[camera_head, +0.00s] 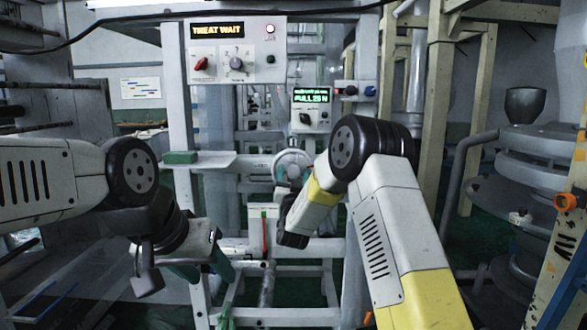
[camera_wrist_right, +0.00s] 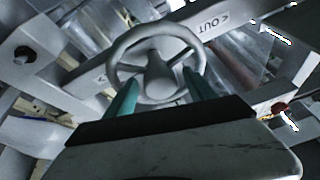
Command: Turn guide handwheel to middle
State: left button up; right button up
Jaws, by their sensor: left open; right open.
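The guide handwheel (camera_head: 292,164) is a pale round wheel at the middle of the head view, on the machine frame. In the right wrist view the handwheel (camera_wrist_right: 157,62) shows its rim, spokes and central hub. My right gripper (camera_wrist_right: 160,88) is open, its two teal fingers apart at the lower part of the wheel, one on each side of the hub. Whether they touch the rim I cannot tell. In the head view my right arm partly hides the wheel's lower side. My left gripper (camera_head: 207,271) is open and empty at lower left, away from the wheel.
A plate marked "OUT" with an arrow (camera_wrist_right: 215,23) lies behind the wheel. A control panel (camera_head: 236,50) with knobs stands above, and a small green display box (camera_head: 311,108) is right of it. A shelf (camera_head: 215,160) juts out left of the wheel. Yellow posts stand at right.

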aim_at(294, 164)
jog(key=shift+x, duration=2)
grip_shut()
